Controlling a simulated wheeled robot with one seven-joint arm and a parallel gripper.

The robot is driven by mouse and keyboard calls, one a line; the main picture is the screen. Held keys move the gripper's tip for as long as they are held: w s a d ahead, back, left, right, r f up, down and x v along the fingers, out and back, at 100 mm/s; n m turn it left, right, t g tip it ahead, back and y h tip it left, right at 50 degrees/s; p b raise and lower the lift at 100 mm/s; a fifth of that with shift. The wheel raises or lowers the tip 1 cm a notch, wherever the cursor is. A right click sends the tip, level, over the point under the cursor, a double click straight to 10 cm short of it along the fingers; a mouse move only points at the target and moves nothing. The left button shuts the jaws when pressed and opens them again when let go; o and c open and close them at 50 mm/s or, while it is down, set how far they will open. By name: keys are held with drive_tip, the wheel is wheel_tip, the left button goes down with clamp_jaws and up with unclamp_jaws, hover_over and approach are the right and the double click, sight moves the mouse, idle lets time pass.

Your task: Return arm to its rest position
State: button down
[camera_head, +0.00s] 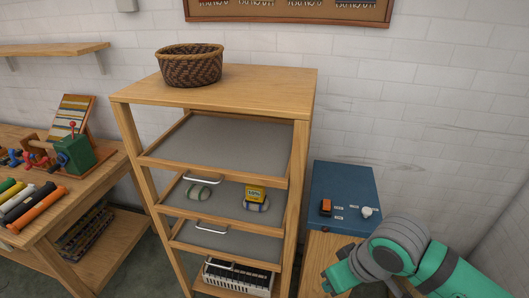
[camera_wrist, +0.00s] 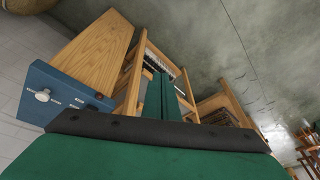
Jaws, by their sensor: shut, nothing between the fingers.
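My gripper shows in the wrist view (camera_wrist: 164,98), its two green fingers shut together with nothing between them. It is apart from the shelf rack behind it. My green and grey arm is bent at the lower right of the head view, beside the blue-topped cabinet. A pale green skein (camera_head: 198,191) and a skein with a yellow label (camera_head: 255,197) lie on a grey tray of the wooden rack (camera_head: 302,140).
A woven basket (camera_head: 190,66) stands on the rack's top. A white crate (camera_head: 237,278) sits low in the rack. A workbench (camera_head: 75,190) with coloured rolls stands at left.

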drive_tip(key=w+a+r+n+t+y, duration=0.1)
drive_tip(key=w+a+r+t+y, duration=0.15)
drive_tip(key=w+a, duration=0.35)
drive_tip(key=w+a+r+n+t+y, duration=0.1)
drive_tip(key=w+a+r+t+y, duration=0.2)
drive_tip(key=a, duration=0.6)
drive_tip(key=w+a+r+m+t+y, duration=0.45)
drive_tip(key=a+r+t, duration=0.4)
drive_tip(key=r, duration=0.45)
drive_tip(key=s+d+f+m+t+h, duration=0.1)
drive_tip(key=s+f+m+h, duration=0.25)
drive_tip(key=f, duration=0.45)
drive_tip(key=s+d+f+m+t+h, duration=0.1)
drive_tip(key=s+f+m+h, duration=0.3)
drive_tip(key=f, duration=0.4)
drive_tip(key=s+d+f+m+t+h, duration=0.1)
drive_tip(key=s+d+f+m+h, duration=0.15)
drive_tip(key=s+f+h, duration=0.35)
drive_tip(key=s+d+f+n+g, duration=0.1)
drive_tip(key=s+f, duration=0.3)
drive_tip(key=s, duration=0.4)
drive_tip(key=s+d+f+n+g+y, duration=0.1)
drive_tip(key=s+f+n+g, duration=0.1)
drive_tip(key=s+f+n, duration=0.2)
drive_tip(key=s+d+f+n+g, duration=0.1)
drive_tip(key=s+f, duration=0.3)
drive_tip(key=s, duration=0.7)
drive_tip(key=shift+s+d+f+n, duration=0.15)
drive_tip(key=shift+s+f+n, duration=0.15)
drive_tip(key=shift+n, duration=0.55)
